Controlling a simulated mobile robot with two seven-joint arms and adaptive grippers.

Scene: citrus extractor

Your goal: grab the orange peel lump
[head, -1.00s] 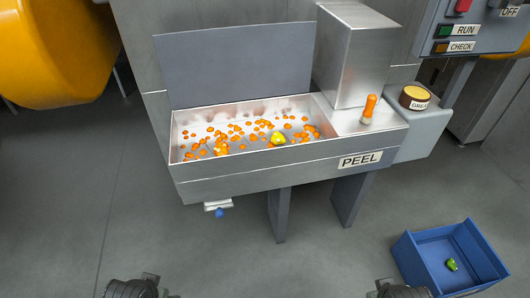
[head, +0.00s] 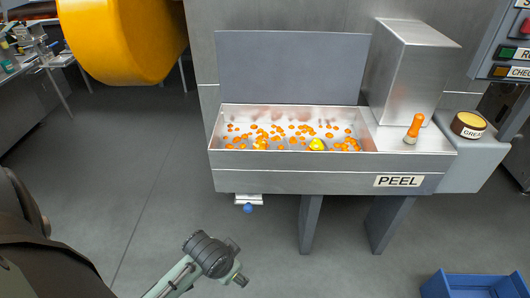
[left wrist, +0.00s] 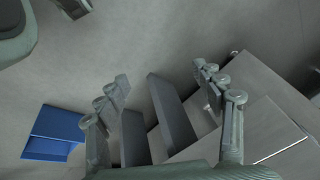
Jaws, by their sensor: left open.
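Many small orange peel bits lie scattered in a shallow metal tray (head: 300,174) on the machine marked PEEL. Among them are an orange-yellow clump (head: 260,144) left of the middle and a larger bright yellow lump (head: 317,145) right of it. I cannot tell for sure which is the peel lump. In the left wrist view, my left gripper (left wrist: 163,95) is open and empty, its fingers apart over the floor and the machine's legs. Part of my left arm shows low in the head view, in front of and below the tray. My right gripper is not in view.
A raised grey lid (head: 292,68) stands behind the tray. A metal box (head: 412,75), orange-topped handle (head: 414,128) and grease tin (head: 468,125) are at the right. A blue crate (head: 474,285) sits on the floor. A small blue knob (head: 248,209) hangs below the tray.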

